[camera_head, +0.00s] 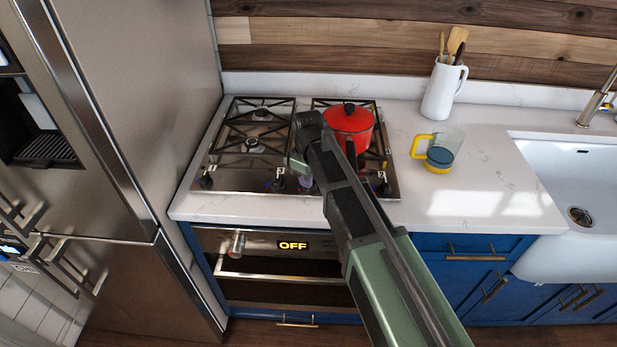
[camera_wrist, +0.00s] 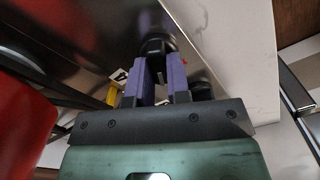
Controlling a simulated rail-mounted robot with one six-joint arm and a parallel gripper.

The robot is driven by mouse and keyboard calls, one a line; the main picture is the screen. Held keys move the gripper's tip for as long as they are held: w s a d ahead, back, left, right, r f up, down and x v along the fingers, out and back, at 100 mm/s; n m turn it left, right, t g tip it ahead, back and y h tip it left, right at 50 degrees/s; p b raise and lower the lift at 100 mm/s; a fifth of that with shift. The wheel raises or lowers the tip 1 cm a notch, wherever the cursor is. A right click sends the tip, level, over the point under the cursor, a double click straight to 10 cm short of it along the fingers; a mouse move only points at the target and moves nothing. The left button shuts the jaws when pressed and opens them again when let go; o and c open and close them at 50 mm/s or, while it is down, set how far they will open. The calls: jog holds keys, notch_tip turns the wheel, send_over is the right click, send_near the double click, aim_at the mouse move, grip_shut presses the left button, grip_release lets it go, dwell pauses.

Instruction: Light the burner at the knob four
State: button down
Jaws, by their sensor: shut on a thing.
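The steel cooktop (camera_head: 230,184) has several black knobs along its front edge, each with a small numbered tag. My gripper (camera_head: 305,183) is at the front edge, right of the knob tagged 3 (camera_head: 280,184) and left of the knob tagged 2 (camera_head: 383,188). In the wrist view, the purple fingers of my gripper (camera_wrist: 158,72) are shut on a black knob (camera_wrist: 157,45). A white tag (camera_wrist: 120,75) lies beside it, its number too small to read. In the head view my arm mostly hides this knob. No flame shows on the visible burners.
A red pot (camera_head: 348,125) with a lid stands on the right side of the cooktop, close behind my wrist. A yellow-handled clear jug (camera_head: 440,150) and a white utensil pitcher (camera_head: 441,90) stand on the counter. The oven display (camera_head: 293,246) below reads OFF.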

dwell(0.4)
jog(key=c, duration=1.1)
grip_release()
jog(key=shift+r, duration=0.1)
notch_tip(320, 180, up, 11)
jog(key=p, duration=1.1)
jog(key=shift+f, duration=0.2)
